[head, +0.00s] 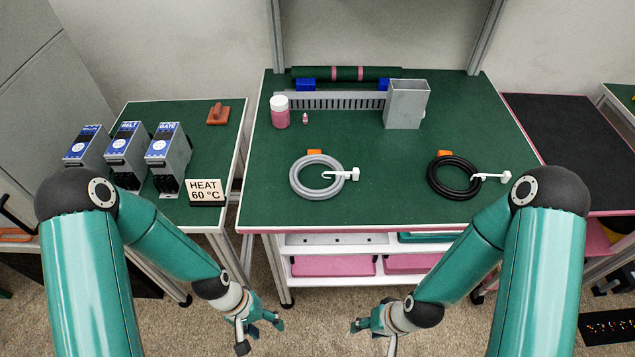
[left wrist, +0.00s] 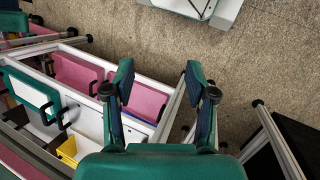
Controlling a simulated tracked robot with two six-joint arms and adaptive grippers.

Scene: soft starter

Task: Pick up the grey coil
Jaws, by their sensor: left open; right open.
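The grey coil (head: 296,184) lies flat on the green top of the middle bench, left of centre, in the head view. A white hook-like piece (head: 340,175) lies across its right side, and an orange block (head: 314,153) sits at its back edge. My left gripper (head: 262,334) is open and empty, low in front of the bench and below its top. Its open fingers also show in the left wrist view (left wrist: 160,85), above the floor and drawers. My right gripper (head: 362,328) is low in front of the bench, open and empty. The coil is not in the left wrist view.
A black coil (head: 436,186) with a similar white piece lies to the right. A grey metal box (head: 406,106), a pink jar (head: 280,114) and a slotted rail (head: 335,101) stand behind. A "HEAT 60 °C" sign (head: 206,192) stands on the left bench. The bench's front middle is clear.

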